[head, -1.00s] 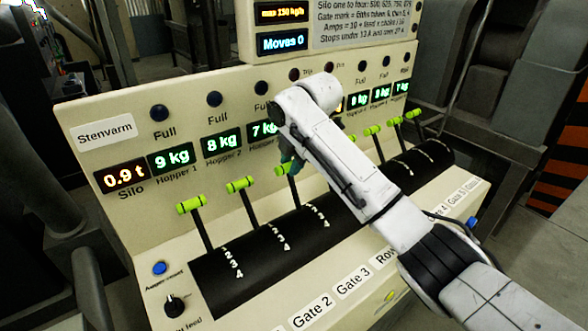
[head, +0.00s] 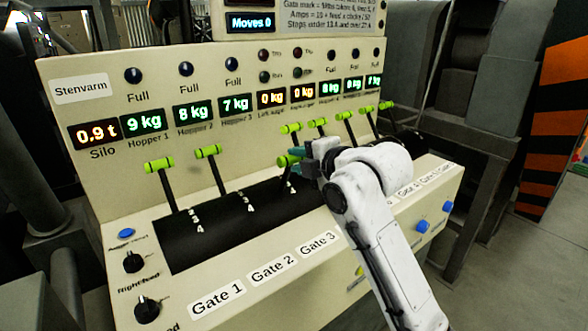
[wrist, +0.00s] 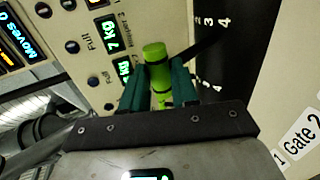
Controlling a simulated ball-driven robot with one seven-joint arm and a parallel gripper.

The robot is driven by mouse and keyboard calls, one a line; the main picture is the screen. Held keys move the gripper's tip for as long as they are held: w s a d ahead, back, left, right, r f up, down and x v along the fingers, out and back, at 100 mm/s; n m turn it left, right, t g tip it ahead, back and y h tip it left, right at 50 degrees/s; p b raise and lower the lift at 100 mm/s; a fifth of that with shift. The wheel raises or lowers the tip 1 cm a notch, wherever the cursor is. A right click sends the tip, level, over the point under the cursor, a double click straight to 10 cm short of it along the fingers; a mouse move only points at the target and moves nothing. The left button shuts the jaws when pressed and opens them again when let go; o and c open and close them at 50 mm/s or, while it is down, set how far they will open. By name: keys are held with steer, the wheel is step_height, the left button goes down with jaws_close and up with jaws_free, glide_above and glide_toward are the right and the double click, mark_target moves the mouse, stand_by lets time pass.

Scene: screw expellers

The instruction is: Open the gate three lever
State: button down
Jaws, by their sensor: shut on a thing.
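The gate three lever is the third from the left, and its green handle (head: 288,161) is in my gripper (head: 299,162). In the wrist view the green handle (wrist: 155,58) sits between the two teal fingers of my gripper (wrist: 158,84), which are shut on it. The lever leans further toward the front of the panel than the gate one lever (head: 159,165) and the gate two lever (head: 208,151). The Gate 3 label (head: 319,243) is on the front ledge below it. My gripper partly hides the lever's rod and slot marks.
Several more green-handled levers (head: 343,115) stand close by to the right, behind my gripper. Displays above read 9, 8 and 7 kg for the first hoppers, and the moves display (head: 249,23) reads 0. Knobs (head: 147,308) and a blue button (head: 125,233) are at the left.

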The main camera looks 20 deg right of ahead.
steer(key=shift+s+d+f+t+y+b, duration=0.2)
steer(key=shift+s+f+t+b, duration=0.35)
steer(key=shift+s+f+b, duration=0.45)
steer(key=shift+s+d+f+t+y+b, duration=0.15)
steer(key=shift+s+f+t+b, duration=0.4)
steer(key=shift+b, duration=0.75)
steer(key=c, duration=1.1)
jaws_free()
steer(key=shift+o, duration=0.9)
steer(key=shift+r, duration=0.1)
steer(key=shift+r, duration=0.1)
steer(key=v, duration=1)
steer(key=shift+s, duration=0.4)
